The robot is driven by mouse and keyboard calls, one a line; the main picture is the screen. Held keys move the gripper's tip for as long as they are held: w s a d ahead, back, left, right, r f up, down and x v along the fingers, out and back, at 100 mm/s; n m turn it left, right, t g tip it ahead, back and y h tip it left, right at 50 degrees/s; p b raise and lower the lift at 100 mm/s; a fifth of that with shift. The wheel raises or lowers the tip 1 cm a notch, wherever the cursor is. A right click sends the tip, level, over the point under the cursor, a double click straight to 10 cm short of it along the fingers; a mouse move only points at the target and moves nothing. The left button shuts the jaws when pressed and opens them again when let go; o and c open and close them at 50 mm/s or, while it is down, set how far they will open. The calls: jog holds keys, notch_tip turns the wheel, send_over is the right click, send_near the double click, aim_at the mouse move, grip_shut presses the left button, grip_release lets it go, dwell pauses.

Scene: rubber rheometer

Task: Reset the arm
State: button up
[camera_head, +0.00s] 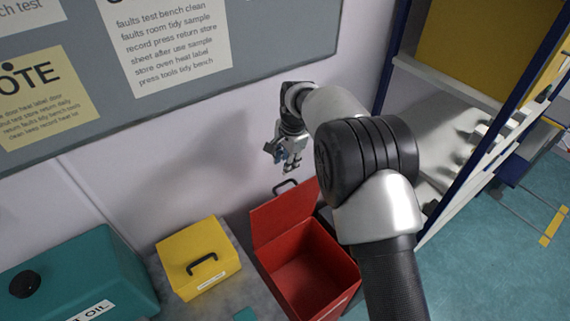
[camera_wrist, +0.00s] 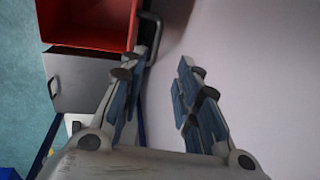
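My gripper (camera_head: 285,163) hangs in the air in front of the pale wall, above the raised lid of the red box, in the head view. In the wrist view my gripper (camera_wrist: 168,68) shows two blue-padded fingers with a gap between them and nothing held. My arm reaches up from the lower right and bends at a black joint.
The open red box (camera_head: 283,216) stands on a grey surface; its inside looks empty. A closed yellow box (camera_head: 198,256) and a teal container (camera_head: 75,275) stand to its left. A shelf rack (camera_head: 450,80) is at right. A notice board (camera_head: 270,60) hangs behind.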

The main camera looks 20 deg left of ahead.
dwell(0.3)
jog(key=s+d+r+n+t+b, duration=0.1)
jog(key=s+d+r+b, duration=0.25)
jog(key=d, duration=0.45)
jog(key=s+d+r+n+b, duration=0.1)
jog(key=s+d+r+b, duration=0.15)
jog(key=d+r, duration=0.35)
jog(key=s+d+r+n+t+b, duration=0.1)
jog(key=s+d+r+b, duration=0.2)
jog(key=d, duration=0.6)
jog(key=s+d+f+n+b, duration=0.1)
jog(key=s+d, duration=0.3)
jog(key=s, duration=0.4)
jog(key=s+d+f+n+t+h+b, duration=0.1)
jog(key=s+d+f+b, duration=0.2)
jog(key=s, duration=0.5)
jog(key=s+d+f+n+b, duration=0.1)
jog(key=s+d+f+b, duration=0.1)
jog(key=s+d+f, duration=0.2)
jog(key=s+d, duration=0.3)
jog(key=s, duration=0.1)
jog(key=shift+s+d+n+h, duration=0.15)
jog(key=shift+s+n+h, duration=0.15)
jog(key=shift+n+h, duration=0.1)
